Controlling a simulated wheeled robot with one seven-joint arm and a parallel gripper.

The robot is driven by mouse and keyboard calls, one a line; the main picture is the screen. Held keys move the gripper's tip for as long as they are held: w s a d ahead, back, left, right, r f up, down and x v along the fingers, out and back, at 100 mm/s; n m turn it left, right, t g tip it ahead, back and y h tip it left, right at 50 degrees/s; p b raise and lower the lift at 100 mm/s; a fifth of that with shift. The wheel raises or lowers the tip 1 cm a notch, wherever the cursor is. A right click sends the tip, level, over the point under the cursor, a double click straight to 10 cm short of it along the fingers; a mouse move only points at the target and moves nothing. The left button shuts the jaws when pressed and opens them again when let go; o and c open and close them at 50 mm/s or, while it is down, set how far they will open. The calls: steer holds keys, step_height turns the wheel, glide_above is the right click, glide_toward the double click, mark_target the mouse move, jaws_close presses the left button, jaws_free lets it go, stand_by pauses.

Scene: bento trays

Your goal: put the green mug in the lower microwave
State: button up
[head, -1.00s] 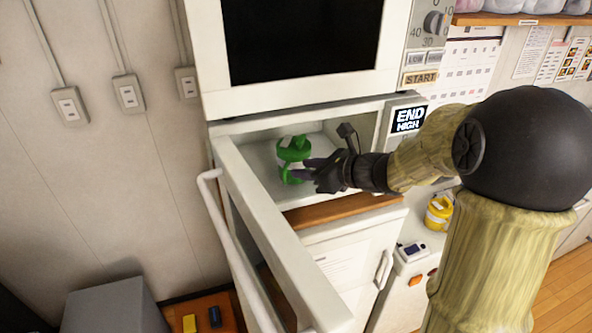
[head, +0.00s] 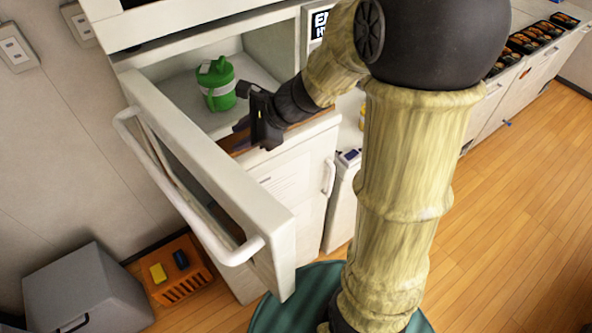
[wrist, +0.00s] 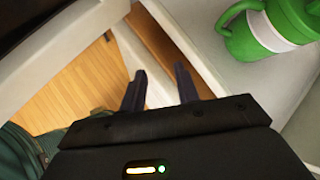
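The green mug (head: 217,84), with a white band and a green lid, stands upright on the floor of the lower microwave (head: 178,92). The microwave's door (head: 215,180) is swung open toward the front. My gripper (head: 240,132) is outside the cavity, just in front of its opening and apart from the mug. In the wrist view my gripper (wrist: 160,88) shows two separated fingers with nothing between them. The mug (wrist: 275,30) shows at the upper right there, with its handle to the left and its upper part cut off.
An orange basket (head: 180,275) with a yellow and a dark item sits on the floor beside a grey box (head: 85,290). A white cabinet (head: 295,185) stands below the microwave. Bento trays (head: 530,42) line the counter at upper right. Wooden floor at right is clear.

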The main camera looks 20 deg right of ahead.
steer(key=s+d+f+n+g+h, duration=0.1)
steer(key=s+d+f+n+h, duration=0.2)
steer(key=s+n, duration=0.3)
steer(key=s+d+f+n+g+h, duration=0.1)
steer(key=s+d+f+n+h, duration=0.2)
steer(key=n, duration=1)
steer(key=s+d+h, duration=0.2)
steer(key=s+d, duration=0.1)
steer(key=shift+d+f, duration=0.3)
steer(key=shift+f, duration=0.1)
steer(key=shift+s, duration=0.15)
